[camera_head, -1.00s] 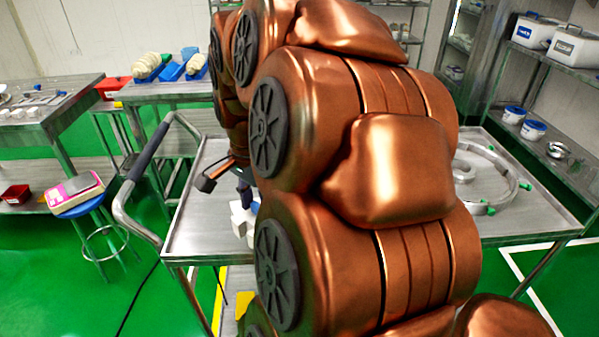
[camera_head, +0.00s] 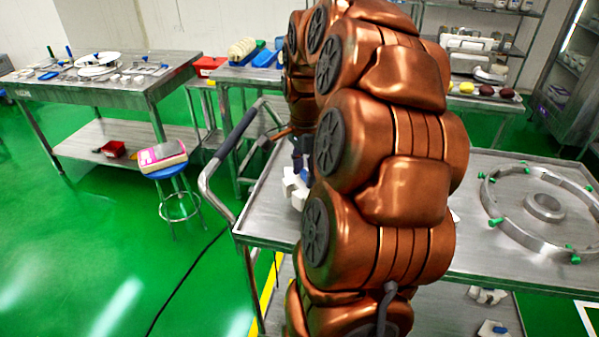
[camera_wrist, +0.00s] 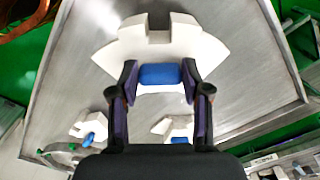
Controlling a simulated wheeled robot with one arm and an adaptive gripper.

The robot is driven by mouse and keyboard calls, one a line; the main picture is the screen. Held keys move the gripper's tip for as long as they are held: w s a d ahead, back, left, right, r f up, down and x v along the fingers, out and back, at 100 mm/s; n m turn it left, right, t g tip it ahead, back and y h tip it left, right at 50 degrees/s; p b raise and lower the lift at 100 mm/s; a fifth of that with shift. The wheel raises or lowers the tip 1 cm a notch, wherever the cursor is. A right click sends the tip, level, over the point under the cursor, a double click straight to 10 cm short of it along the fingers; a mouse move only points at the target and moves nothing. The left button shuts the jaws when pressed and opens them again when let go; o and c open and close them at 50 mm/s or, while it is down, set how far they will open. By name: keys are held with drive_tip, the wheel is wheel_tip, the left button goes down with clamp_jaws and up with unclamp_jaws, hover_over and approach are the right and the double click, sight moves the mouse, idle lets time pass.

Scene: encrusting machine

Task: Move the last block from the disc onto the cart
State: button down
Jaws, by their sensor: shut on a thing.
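My gripper (camera_wrist: 160,75) is shut on the blue grip of a white, fan-shaped block (camera_wrist: 158,36). The held block is over the steel top of the cart (camera_wrist: 235,75); I cannot tell whether it touches it. In the head view, my gripper (camera_head: 301,168) and white block parts (camera_head: 292,190) show at the left end of the cart (camera_head: 262,222), partly hidden by my arm. Two more white blocks with blue parts, one on the left (camera_wrist: 90,125) and one on the right (camera_wrist: 174,128), show lower in the wrist view.
A metal ring with green knobs (camera_head: 497,212) lies on the cart's right part. The cart's handle (camera_head: 238,136) rises at its left. Green floor between is open.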

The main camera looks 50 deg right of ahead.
sight(299, 176)
drive_tip(key=shift+w+d+f, duration=0.1)
drive_tip(key=shift+w+d, duration=0.3)
drive_tip(key=shift+w, duration=0.4)
drive_tip(key=shift+w+d+f, duration=0.1)
drive_tip(key=shift+w+d, duration=0.25)
drive_tip(key=shift+w, duration=0.4)
drive_tip(key=shift+f+p, duration=0.65)
drive_tip(key=shift+f, duration=1.05)
drive_tip(key=shift+f, duration=0.2)
drive_tip(key=c, duration=0.5)
unclamp_jaws()
drive_tip(key=shift+c, duration=0.2)
drive_tip(key=shift+r, duration=0.1)
wheel_tip(299, 176, up, 12)
drive_tip(key=b, duration=0.2)
